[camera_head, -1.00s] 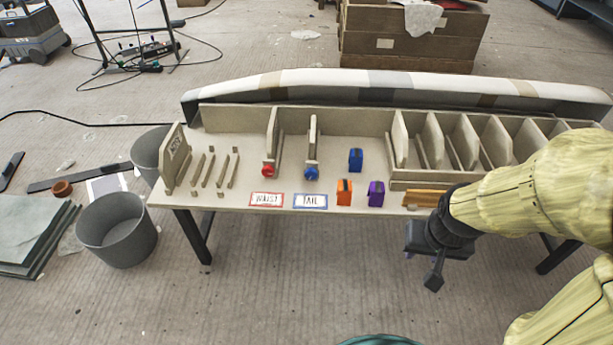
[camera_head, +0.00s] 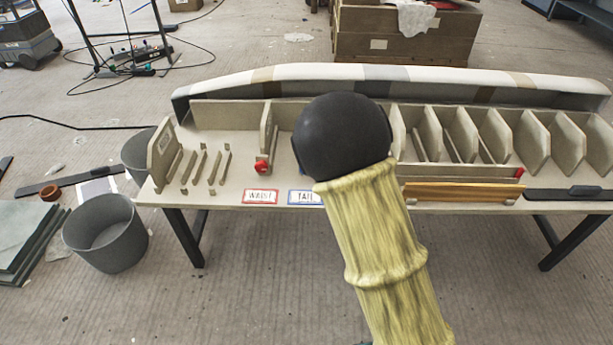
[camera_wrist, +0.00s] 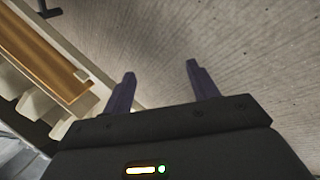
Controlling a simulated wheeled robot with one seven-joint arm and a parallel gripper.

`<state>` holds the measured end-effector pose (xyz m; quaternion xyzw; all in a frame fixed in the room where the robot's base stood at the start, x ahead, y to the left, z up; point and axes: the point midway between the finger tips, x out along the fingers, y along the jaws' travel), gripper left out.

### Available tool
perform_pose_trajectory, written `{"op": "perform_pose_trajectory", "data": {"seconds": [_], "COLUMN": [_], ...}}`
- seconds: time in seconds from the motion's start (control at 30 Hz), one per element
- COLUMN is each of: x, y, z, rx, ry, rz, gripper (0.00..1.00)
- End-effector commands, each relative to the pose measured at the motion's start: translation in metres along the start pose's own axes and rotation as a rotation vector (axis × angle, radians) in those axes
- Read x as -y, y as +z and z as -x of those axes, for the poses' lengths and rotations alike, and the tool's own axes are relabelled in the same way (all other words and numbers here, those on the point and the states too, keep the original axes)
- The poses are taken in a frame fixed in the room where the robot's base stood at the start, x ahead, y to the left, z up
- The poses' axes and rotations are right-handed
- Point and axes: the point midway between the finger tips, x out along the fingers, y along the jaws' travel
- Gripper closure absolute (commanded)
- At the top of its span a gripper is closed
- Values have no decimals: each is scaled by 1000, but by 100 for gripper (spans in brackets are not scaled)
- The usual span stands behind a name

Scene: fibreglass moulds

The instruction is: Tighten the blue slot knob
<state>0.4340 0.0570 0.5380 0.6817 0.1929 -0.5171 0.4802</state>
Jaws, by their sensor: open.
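The blue slot knob is hidden in the head view behind the black end of my arm. The blue-bordered TAIL label (camera_head: 303,197) at the table's front edge is partly covered. The red knob (camera_head: 262,168) shows to the left on its slot, above the red-bordered WAIST label (camera_head: 260,197). My gripper (camera_wrist: 161,84) shows only in the wrist view; its two dark fingers are apart with nothing between them. Behind them are bare floor and, at the left, the table edge with an orange-brown strip (camera_wrist: 42,45). The blue knob is not in that view.
The table (camera_head: 230,185) carries a long mould (camera_head: 440,80) along its back and several upright ribs (camera_head: 465,135). An orange-brown strip (camera_head: 463,190) and a black bar (camera_head: 568,193) lie along the front right. A grey bucket (camera_head: 107,235) stands on the floor at left.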

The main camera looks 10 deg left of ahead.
Motion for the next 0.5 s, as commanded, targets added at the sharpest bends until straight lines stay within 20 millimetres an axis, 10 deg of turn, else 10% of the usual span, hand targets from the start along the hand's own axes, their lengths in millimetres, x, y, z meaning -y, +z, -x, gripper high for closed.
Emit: {"op": "perform_pose_trajectory", "data": {"seconds": [0.23, 0.5], "x": [-1, -7], "y": [-34, -108], "z": [-44, -31], "rx": [54, 139], "ry": [311, 774], "rz": [532, 1137], "gripper": [41, 41]}}
